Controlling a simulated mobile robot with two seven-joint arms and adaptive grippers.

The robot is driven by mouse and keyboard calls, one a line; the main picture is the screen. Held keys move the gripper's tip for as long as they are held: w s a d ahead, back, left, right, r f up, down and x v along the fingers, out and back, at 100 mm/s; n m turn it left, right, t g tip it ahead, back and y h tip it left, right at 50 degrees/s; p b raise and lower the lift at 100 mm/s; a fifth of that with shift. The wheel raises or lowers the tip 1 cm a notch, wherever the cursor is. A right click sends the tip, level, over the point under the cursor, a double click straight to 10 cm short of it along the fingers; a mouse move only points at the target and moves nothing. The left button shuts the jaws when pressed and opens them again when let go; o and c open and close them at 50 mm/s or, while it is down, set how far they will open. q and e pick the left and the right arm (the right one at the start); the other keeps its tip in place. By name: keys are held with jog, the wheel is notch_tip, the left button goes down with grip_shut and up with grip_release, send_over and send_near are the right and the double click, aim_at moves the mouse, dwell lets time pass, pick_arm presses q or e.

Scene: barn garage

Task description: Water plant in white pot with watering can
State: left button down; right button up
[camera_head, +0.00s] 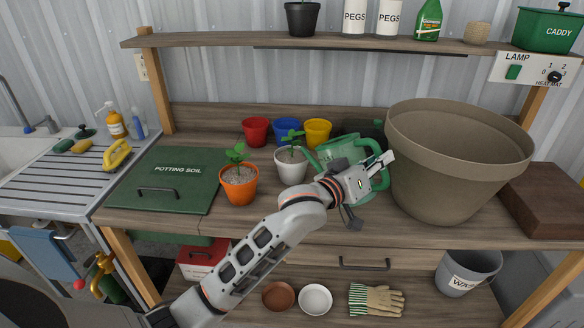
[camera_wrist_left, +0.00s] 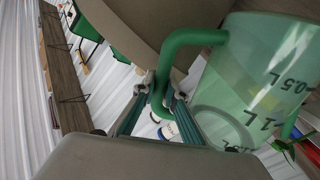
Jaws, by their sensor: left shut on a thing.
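The watering can (camera_head: 342,150) is translucent green with a green handle. It stands just right of the white pot (camera_head: 291,167), which holds a small green seedling (camera_head: 292,141) in soil. My left gripper (camera_head: 374,180) reaches in from the left and is shut on the can's handle, on its right side. In the left wrist view, the handle (camera_wrist_left: 190,38) runs between the fingers (camera_wrist_left: 158,98), and the can body (camera_wrist_left: 262,75) shows volume marks. My arm hides the can's lower part; I cannot tell whether it touches the bench. My right gripper is not in view.
An orange pot (camera_head: 239,185) with a seedling stands left of the white pot. Red (camera_head: 255,132), blue (camera_head: 284,127) and yellow (camera_head: 317,132) pots stand behind. A big tan pot (camera_head: 450,160) is close to the right of the can. A shelf (camera_head: 220,39) runs above.

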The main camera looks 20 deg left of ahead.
aim_at(375, 147)
pick_arm(q)
jog(key=shift+r, duration=0.25)
dwell(0.3)
jog(key=shift+w+a+r+n+p, duration=0.15)
jog(key=shift+a+r+n+p, duration=0.15)
jog(key=shift+r+p, duration=0.4)
jog(key=shift+w+a+r+n, duration=0.2)
jog(key=shift+a+r+n, duration=0.1)
jog(key=shift+r, duration=0.35)
dwell(0.9)
jog(key=shift+w+a+r+n, duration=0.2)
jog(key=shift+a+r+n, duration=0.15)
jog(key=shift+r, duration=0.3)
jog(key=shift+w+a+r+n, duration=0.25)
jog(key=shift+a+r, duration=0.2)
jog(key=shift+r, duration=0.2)
jog(key=shift+f, duration=0.1)
